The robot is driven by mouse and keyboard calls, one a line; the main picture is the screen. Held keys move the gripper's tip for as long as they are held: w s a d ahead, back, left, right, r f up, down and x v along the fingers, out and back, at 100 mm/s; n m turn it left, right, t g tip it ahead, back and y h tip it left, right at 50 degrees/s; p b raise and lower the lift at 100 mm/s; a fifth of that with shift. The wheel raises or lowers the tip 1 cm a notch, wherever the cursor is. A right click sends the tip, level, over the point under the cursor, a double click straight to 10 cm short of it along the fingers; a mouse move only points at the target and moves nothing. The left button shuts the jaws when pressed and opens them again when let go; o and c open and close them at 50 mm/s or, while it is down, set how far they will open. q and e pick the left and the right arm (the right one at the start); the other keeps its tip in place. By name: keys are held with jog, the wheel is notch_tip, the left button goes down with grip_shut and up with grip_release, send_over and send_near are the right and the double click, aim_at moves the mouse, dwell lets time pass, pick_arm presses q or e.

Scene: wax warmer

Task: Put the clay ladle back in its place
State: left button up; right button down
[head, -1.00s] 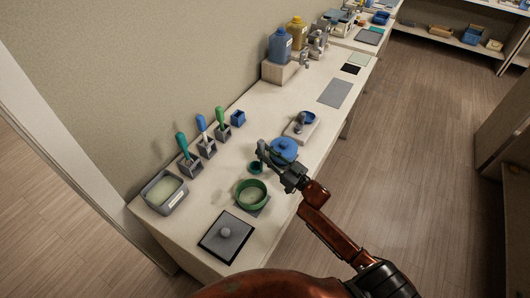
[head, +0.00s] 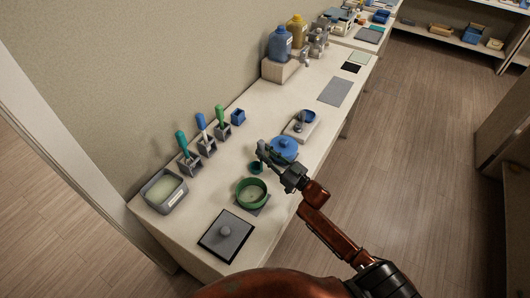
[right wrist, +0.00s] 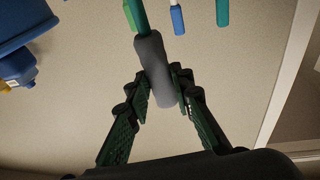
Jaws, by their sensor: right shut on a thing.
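My right gripper (head: 265,160) is over the bench between the blue lidded pot (head: 286,149) and the green pot (head: 251,193). It is shut on the grey handle of a ladle, and a small teal cup (head: 256,168) shows just below it. In the right wrist view the fingers (right wrist: 156,85) close around the grey handle (right wrist: 153,65), with a teal shaft (right wrist: 138,14) beyond it. The handle stands roughly upright. I cannot tell whether the cup touches the bench. A pale tray (head: 312,135) holding a blue bowl (head: 309,116) lies behind the blue pot. My left gripper is not in view.
A grey tub (head: 164,188) and dark square plate (head: 227,235) are at the near end. The bench (head: 270,113) has free room behind the pots.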

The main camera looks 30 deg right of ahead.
jog(key=c, duration=1.6)
grip_release()
jog(key=p+v, duration=0.1)
jog(key=v, duration=0.7)
jog(key=shift+p, duration=0.35)
dwell(0.5)
